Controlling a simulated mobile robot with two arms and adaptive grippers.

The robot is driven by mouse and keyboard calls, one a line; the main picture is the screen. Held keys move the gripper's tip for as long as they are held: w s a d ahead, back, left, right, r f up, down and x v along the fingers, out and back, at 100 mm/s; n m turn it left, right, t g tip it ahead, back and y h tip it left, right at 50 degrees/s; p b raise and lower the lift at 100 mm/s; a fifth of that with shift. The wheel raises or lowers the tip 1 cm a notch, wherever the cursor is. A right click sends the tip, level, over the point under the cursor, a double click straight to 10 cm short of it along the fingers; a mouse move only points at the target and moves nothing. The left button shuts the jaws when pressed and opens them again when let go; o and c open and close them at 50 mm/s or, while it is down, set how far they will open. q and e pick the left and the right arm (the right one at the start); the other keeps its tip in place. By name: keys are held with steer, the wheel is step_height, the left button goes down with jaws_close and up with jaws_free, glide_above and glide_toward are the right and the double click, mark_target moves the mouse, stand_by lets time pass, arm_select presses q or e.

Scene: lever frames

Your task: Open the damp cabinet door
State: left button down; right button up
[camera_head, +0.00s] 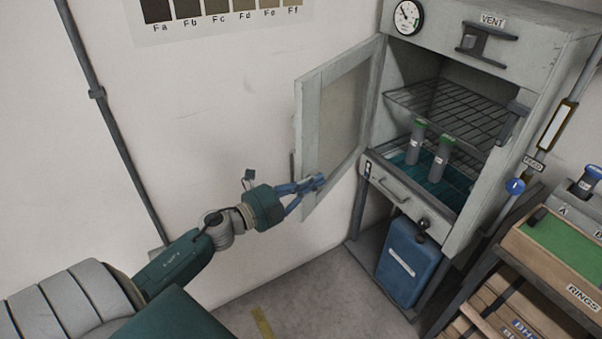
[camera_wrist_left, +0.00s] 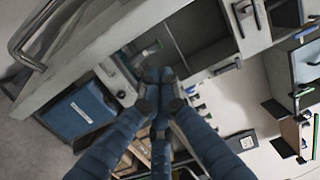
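The grey damp cabinet (camera_head: 545,50) stands at the right in the head view. Its framed door (camera_head: 312,125) stands wide open, swung out to the left, with its inner face showing. A thin dark bar (camera_head: 292,165) shows at the door's outer edge. My left gripper (camera_head: 320,181) reaches in from the left, its blue fingertips in front of the door's lower part. I cannot tell whether they touch it. In the left wrist view the fingertips (camera_wrist_left: 160,78) meet, with nothing visible between them. My right gripper is out of view.
Wire shelves (camera_head: 450,105) inside hold two grey green-topped cylinders (camera_head: 428,145). A drawer (camera_head: 400,195) sits below, above a blue container (camera_head: 407,260). A wooden rack with trays (camera_head: 540,260) stands at the right. Floor (camera_head: 320,300) left of the cabinet is clear.

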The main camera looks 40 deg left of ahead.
mark_target(301, 177)
arm_select(q)
steer(key=a, duration=0.3)
steer(key=shift+s+a, duration=0.25)
steer(key=shift+a, duration=0.15)
steer(key=shift+f, duration=0.1)
steer(key=a+b, duration=0.2)
steer(key=a, duration=0.6)
steer(key=shift+a+b, duration=0.15)
steer(key=shift+b, duration=0.2)
steer(key=shift+s, duration=0.15)
